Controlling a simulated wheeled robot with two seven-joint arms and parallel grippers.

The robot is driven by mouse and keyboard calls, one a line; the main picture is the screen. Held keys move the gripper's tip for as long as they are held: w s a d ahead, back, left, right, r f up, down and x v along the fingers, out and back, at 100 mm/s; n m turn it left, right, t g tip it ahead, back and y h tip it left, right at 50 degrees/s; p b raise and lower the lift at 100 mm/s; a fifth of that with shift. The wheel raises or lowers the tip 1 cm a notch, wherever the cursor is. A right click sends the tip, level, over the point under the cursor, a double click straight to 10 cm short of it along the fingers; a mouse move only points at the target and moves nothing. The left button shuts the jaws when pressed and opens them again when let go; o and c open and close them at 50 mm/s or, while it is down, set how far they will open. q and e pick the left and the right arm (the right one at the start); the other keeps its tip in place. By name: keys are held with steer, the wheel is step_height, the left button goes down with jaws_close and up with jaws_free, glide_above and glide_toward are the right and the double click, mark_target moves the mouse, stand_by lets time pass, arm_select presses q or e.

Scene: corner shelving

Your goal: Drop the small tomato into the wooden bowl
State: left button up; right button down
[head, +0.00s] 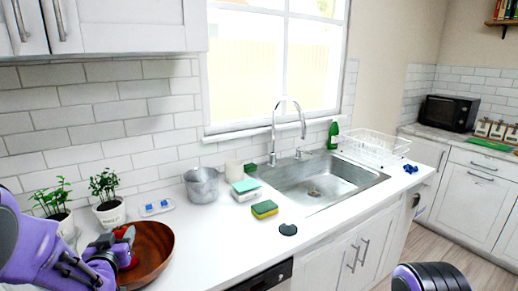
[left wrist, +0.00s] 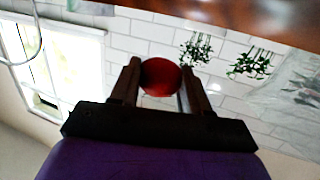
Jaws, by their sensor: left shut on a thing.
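The small tomato (left wrist: 160,76) is a red ball between the two fingers of my left gripper (left wrist: 158,80) in the left wrist view. The gripper is shut on it. In the head view the left gripper (head: 122,247) is at the wooden bowl (head: 154,243), over its left side, with some red of the tomato showing at the fingers. The bowl is brown and stands on the white counter at the lower left. Its left part is hidden by my gripper. The bowl's brown rim also shows along the top of the left wrist view (left wrist: 250,18).
Two potted plants (head: 109,213) stand behind the bowl by the tiled wall. A small tray with blue items (head: 156,208) and a metal pot (head: 202,186) are behind it to the right. Sponges (head: 264,209) lie near the sink (head: 318,187).

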arm_select(q)
steer(key=shift+s+a, duration=0.1)
steer(key=o, duration=1.1)
steer(key=shift+s, duration=0.15)
steer(key=b+v, duration=0.1)
steer(key=v, duration=0.6)
steer(key=shift+s+b, duration=0.35)
steer(key=p+v, duration=0.2)
steer(key=shift+s+d+p, duration=0.2)
steer(key=shift+s+p, duration=0.05)
steer(key=shift+p, duration=0.05)
